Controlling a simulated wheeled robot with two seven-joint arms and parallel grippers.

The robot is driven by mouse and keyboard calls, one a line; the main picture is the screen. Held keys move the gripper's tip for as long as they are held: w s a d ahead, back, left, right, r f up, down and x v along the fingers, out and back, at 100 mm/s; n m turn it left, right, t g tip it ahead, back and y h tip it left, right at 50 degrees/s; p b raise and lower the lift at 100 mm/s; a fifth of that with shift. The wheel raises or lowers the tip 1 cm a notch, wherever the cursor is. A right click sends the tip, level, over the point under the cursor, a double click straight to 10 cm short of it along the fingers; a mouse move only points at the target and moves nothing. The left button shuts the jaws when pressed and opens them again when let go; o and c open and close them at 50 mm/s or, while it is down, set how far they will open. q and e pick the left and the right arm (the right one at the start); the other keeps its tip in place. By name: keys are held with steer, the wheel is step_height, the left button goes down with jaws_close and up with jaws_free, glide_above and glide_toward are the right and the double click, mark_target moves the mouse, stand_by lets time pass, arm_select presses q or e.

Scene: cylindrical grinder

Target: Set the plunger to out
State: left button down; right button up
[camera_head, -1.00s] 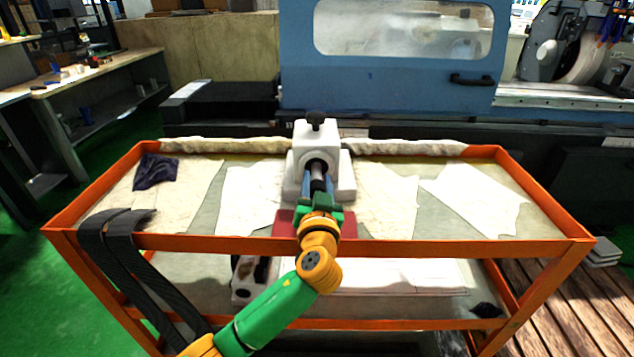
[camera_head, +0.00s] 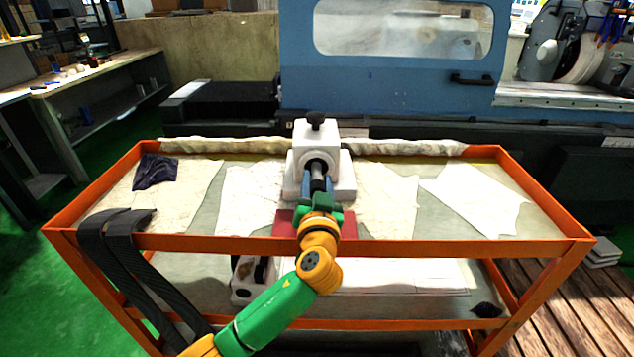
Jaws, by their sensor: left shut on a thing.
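A white block-shaped fixture (camera_head: 331,140) with a black knob on top stands upright on the orange cart. The plunger (camera_head: 317,169), a grey rod with a dark end, comes out of the round dark hole in its front face. My left gripper (camera_head: 318,183) reaches in from the front, its two blue fingers on either side of the plunger's dark end, shut on it. The gripper body hides part of the plunger's near end. My right gripper is not in view.
The orange cart (camera_head: 450,244) has raised rims and a lower shelf. A red plate (camera_head: 285,224) lies below my gripper. Pale cloths (camera_head: 475,198) and a dark cloth (camera_head: 155,171) lie on the top. A blue machine (camera_head: 400,80) stands behind.

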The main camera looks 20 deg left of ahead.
arm_select(q)
steer(key=shift+s+d+f, duration=0.1)
steer(key=shift+s+f, duration=0.15)
steer(key=shift+s+r, duration=0.1)
steer(key=c, duration=0.9)
jaws_free()
steer(key=o, duration=0.4)
steer(key=shift+s, duration=0.1)
steer(key=shift+o, duration=0.2)
steer(key=shift+r, duration=0.15)
steer(key=shift+s+d, duration=0.1)
steer(key=b+v, duration=0.2)
steer(key=v, duration=0.5)
steer(key=shift+s, duration=0.1)
